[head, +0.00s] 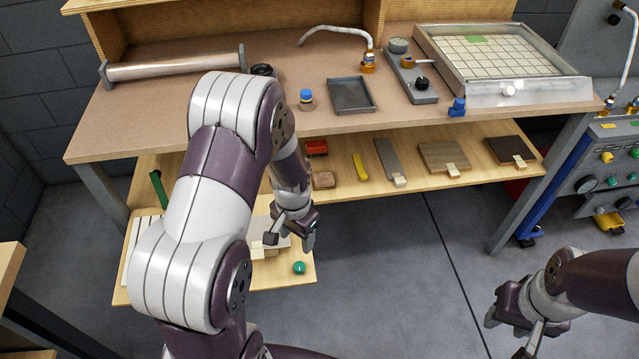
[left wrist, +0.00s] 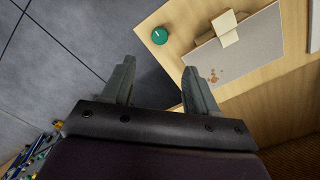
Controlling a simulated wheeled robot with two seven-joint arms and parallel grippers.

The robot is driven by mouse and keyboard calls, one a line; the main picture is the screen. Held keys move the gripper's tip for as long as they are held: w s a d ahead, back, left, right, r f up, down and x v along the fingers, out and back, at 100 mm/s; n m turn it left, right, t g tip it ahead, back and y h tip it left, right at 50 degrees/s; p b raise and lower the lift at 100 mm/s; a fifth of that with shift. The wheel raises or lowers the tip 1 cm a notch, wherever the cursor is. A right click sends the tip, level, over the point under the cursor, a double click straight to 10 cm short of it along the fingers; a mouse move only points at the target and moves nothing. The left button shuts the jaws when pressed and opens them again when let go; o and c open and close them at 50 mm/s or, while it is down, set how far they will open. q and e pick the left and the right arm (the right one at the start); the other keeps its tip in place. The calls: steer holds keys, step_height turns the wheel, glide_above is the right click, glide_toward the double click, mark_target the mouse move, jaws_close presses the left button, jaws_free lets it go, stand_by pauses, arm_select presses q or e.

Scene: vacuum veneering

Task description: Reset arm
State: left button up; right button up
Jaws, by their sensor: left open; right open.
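My left gripper (head: 290,238) hangs in front of the bench, above the low wooden shelf at its lower left. It is open and empty; in the left wrist view its two fingers (left wrist: 155,88) stand apart with nothing between them. A green knob-like piece (head: 299,268) lies on the low shelf just below it, and shows beyond the fingers in the left wrist view (left wrist: 160,36). My right gripper (head: 530,338) is at the lower right over the floor, open, partly cut off by the picture's bottom edge. Nothing is seen in it.
The workbench (head: 290,105) carries a roller (head: 175,66), a dark tray (head: 351,95) and a gridded frame (head: 500,55). The shelf below holds a red block (head: 316,148), a yellow tool (head: 360,167) and wood samples (head: 444,157). A control panel (head: 610,165) stands right. Open floor (head: 400,270) lies between my grippers.

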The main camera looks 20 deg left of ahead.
arm_select(q)
steer(key=s+d+r+n+p, duration=0.1)
steer(key=s+d+r+p, duration=0.2)
steer(key=r, duration=0.8)
steer(key=s+d+r+n+t+p, duration=0.1)
steer(key=s+d+r+p, duration=0.2)
steer(key=r, duration=0.8)
steer(key=s+p, duration=0.2)
steer(key=p, duration=0.2)
steer(key=shift+s+r+n+p, duration=0.3)
steer(key=shift+s+r+p, duration=0.05)
steer(key=shift+s+p, duration=0.05)
steer(key=shift+s, duration=0.1)
